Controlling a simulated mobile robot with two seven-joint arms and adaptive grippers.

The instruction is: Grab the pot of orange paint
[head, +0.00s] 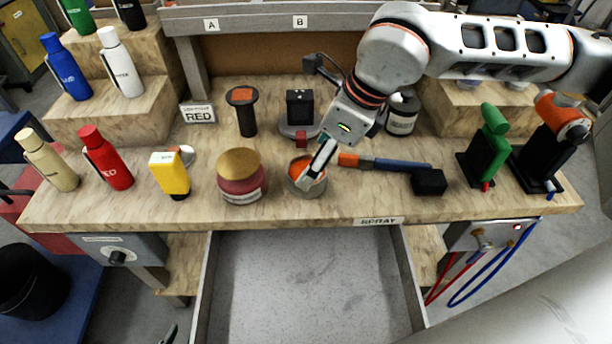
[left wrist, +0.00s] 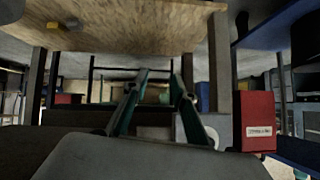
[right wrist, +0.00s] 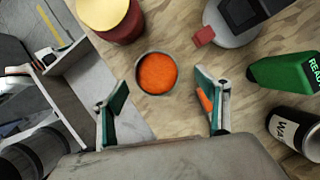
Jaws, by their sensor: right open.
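The pot of orange paint (head: 306,187) is a small round grey can with orange paint inside, standing open near the bench's front edge. In the right wrist view the pot (right wrist: 157,75) lies between and ahead of the finger tips. My right gripper (right wrist: 160,88) is open and empty, with clear gaps on both sides of the pot. In the head view its fingers partly cover the pot. My left gripper (left wrist: 161,76) is open and empty, low beside the bench; its wrist view looks under the bench top.
A red jar with a gold lid (head: 240,178) stands left of the pot. A blue-handled tool (head: 388,164) lies to its right, with a black block (head: 429,182). A yellow bottle (head: 170,174) stands farther left. An open grey drawer (head: 305,280) juts out in front.

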